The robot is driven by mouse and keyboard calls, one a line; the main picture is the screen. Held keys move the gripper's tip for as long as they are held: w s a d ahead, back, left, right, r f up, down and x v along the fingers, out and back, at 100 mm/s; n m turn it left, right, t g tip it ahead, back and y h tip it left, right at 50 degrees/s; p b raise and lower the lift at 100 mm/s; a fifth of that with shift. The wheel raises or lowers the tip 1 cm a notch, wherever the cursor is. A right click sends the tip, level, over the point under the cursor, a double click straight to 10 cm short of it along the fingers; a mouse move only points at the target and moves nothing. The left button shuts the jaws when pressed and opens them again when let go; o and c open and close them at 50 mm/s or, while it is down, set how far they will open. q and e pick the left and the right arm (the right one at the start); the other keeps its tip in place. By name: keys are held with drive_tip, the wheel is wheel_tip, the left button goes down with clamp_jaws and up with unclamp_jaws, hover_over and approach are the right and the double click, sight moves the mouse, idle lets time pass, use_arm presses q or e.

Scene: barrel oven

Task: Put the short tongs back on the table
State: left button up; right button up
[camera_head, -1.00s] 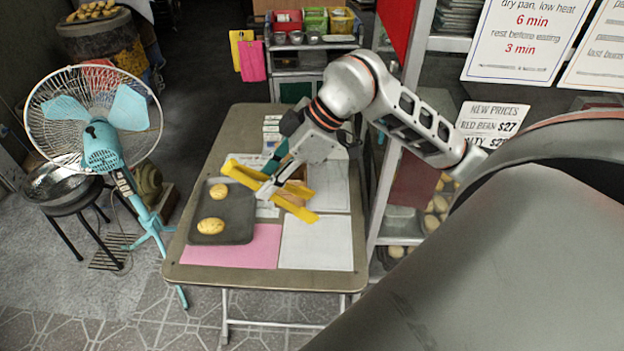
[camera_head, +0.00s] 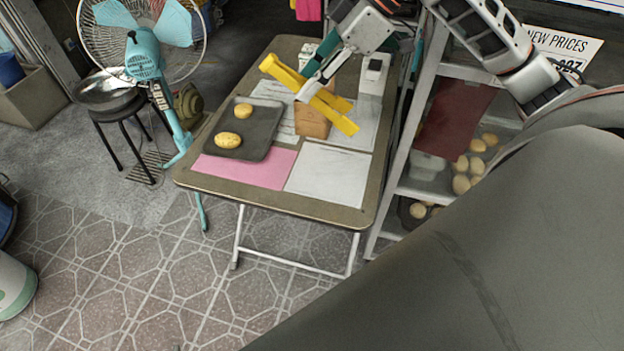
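The short tongs appear to be the long yellow two-armed tool (camera_head: 338,117) in the camera_head view, above the far half of the table (camera_head: 330,213). My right gripper (camera_head: 312,88) reaches in from the upper right and appears shut across the middle of the tongs. The tongs lie slanted, from upper left to lower right, in front of a small wooden block or box (camera_head: 312,122). The gap between the tongs and the tabletop cannot be judged from this view. My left gripper is not in view.
A dark tray (camera_head: 258,150) with two pastries is on the table's left side. A pink sheet (camera_head: 245,170) and a white sheet (camera_head: 328,174) lie in front. A white device (camera_head: 373,73) stands at the back right. A shelf rack (camera_head: 398,165) borders the right, a fan (camera_head: 145,55) the left.

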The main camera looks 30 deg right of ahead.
wheel_tip(320, 180, down, 20)
drive_tip(key=b, duration=0.2)
drive_tip(key=shift+d, duration=0.15)
idle(0.3)
drive_tip(key=shift+f, duration=0.1)
drive_tip(key=shift+f, duration=0.2)
drive_tip(key=o, duration=0.5)
drive_tip(key=shift+o, duration=0.2)
